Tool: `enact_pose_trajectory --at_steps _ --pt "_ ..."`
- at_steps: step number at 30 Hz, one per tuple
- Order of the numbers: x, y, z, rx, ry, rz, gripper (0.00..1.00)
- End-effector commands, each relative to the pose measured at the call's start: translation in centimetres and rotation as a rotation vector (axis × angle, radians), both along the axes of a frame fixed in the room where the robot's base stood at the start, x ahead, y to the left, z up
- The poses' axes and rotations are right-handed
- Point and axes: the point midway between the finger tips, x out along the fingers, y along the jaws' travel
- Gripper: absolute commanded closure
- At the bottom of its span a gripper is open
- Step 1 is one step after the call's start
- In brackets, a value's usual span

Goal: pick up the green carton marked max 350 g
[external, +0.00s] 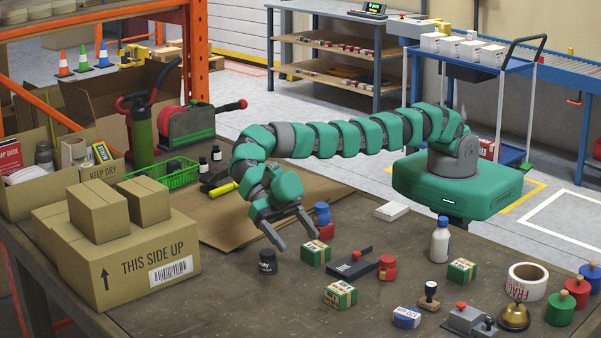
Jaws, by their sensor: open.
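Three small green cartons with tan tops and pale labels stand on the brown table: one near the middle (316,252), one in front of it (340,296), and one to the right (462,271). Their labels are too small to read, so I cannot tell which is marked max 350 g. My gripper (298,239) is open and empty, pointing down, with its fingers spread just behind and left of the middle carton. Whether a finger touches anything is not clear.
A dark jar (267,262) stands left of the middle carton. A blue-topped item (321,213) is behind it, and a dark ink pad (352,265) and a red jar (388,268) are to its right. Large brown boxes (130,265) fill the left. Table space before the jar is clear.

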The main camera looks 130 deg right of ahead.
Motion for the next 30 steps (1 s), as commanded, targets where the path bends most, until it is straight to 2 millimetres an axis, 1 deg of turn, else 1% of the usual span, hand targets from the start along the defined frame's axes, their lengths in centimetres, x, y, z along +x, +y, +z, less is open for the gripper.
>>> enact_pose_trajectory --at_steps 1,3,8,20,28,30 --pt "-0.2 0.0 -0.7 0.008 -0.007 0.016 0.24" --pt "-0.5 0.0 -1.2 0.016 -0.015 0.035 0.24" --pt "-0.7 0.3 -1.9 0.024 -0.023 0.052 0.24" --pt "-0.7 2.4 -3.3 0.023 -0.024 0.051 0.24" --pt "-0.8 5.1 -4.7 0.023 -0.02 0.052 0.24" --pt "-0.8 6.2 -5.2 0.024 -0.018 0.053 0.24"
